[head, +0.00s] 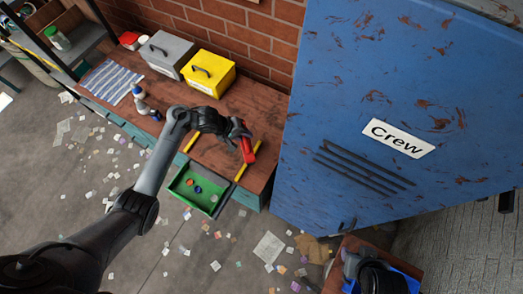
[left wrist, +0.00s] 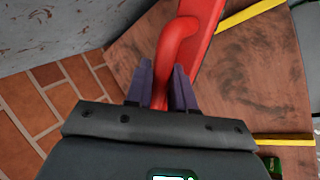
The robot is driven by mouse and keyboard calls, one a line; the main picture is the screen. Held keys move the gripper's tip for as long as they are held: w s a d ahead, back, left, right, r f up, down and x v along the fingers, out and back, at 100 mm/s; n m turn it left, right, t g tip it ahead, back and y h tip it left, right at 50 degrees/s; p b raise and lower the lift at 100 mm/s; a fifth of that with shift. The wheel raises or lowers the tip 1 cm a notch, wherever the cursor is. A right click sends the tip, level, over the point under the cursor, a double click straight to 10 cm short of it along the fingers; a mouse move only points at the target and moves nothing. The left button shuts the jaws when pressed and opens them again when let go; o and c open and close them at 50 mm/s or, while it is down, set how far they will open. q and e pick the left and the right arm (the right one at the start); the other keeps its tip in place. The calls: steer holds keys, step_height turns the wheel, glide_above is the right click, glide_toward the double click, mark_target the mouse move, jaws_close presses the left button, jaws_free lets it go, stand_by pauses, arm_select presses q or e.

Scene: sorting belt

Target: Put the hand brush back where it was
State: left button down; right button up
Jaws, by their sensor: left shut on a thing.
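My left gripper (head: 240,132) reaches over the right part of the wooden bench (head: 215,150). It is shut on the red hand brush (head: 248,151). In the left wrist view, the curved red handle (left wrist: 178,48) of the brush sits between the dark fingers (left wrist: 162,85), with a flat red part beyond it. The bristles do not show. I cannot tell whether the brush touches the bench top. A dark part of my right arm shows at the lower right of the head view, but its fingers cannot be made out.
A tall blue locker (head: 360,100) marked "Crew" stands close to the bench's right end. Yellow strips (head: 243,167) lie on the bench. A grey box (head: 168,52), a yellow box (head: 208,73) and a striped cloth (head: 111,82) are toward the back left. An open green drawer (head: 181,199) holds small round things.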

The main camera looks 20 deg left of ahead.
arm_select(q)
steer(key=d, duration=0.7)
step_height(320, 180, down, 7)
steer(key=s+b, duration=0.1)
steer(key=shift+d+b, duration=0.25)
steer(key=shift+b, duration=0.05)
steer(key=shift+f, duration=0.2)
steer(key=c, duration=1)
jaws_free()
steer(key=shift+o, duration=0.2)
